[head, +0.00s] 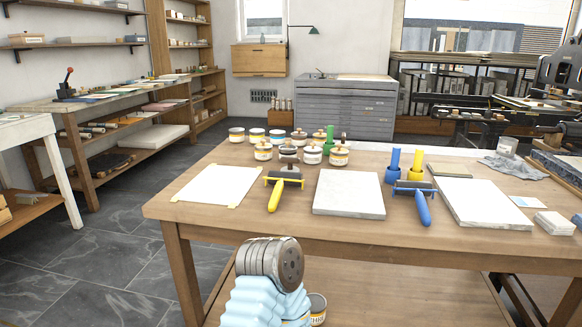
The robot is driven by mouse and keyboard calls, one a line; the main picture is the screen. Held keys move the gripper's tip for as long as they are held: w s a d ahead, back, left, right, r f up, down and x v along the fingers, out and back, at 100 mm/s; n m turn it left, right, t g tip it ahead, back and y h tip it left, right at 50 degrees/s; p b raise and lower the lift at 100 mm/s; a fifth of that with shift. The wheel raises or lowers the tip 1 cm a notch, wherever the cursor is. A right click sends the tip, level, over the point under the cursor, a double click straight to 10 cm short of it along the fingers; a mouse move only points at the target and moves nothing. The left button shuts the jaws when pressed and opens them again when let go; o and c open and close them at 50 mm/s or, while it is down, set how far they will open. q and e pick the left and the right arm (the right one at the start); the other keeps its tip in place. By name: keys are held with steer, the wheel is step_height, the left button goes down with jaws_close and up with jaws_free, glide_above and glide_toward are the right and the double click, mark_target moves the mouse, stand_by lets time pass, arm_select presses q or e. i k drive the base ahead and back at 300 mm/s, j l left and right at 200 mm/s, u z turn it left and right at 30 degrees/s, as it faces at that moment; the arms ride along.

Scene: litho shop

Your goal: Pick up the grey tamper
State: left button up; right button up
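No thing in the head view is clearly the grey tamper. A small grey piece with a dark knob (288,153) stands among the paint cans near the back of the wooden table (300,238), and it may be the tamper. It is small and partly hidden by the yellow-handled roller in front of it. A green upright piece (329,140), a blue one (395,160) and a yellow one (416,166), each with a wider base, stand on the same table.
Several cans (263,151) crowd around the grey piece. A yellow-handled roller (274,196) and a blue-handled roller (423,208) lie nearer the front. A pale slab (348,194) lies between them. White paper (218,186) is taped at left. A grey cloth (514,166) lies at right.

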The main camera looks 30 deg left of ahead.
mark_target(290, 161)
steer(key=u, duration=1.15)
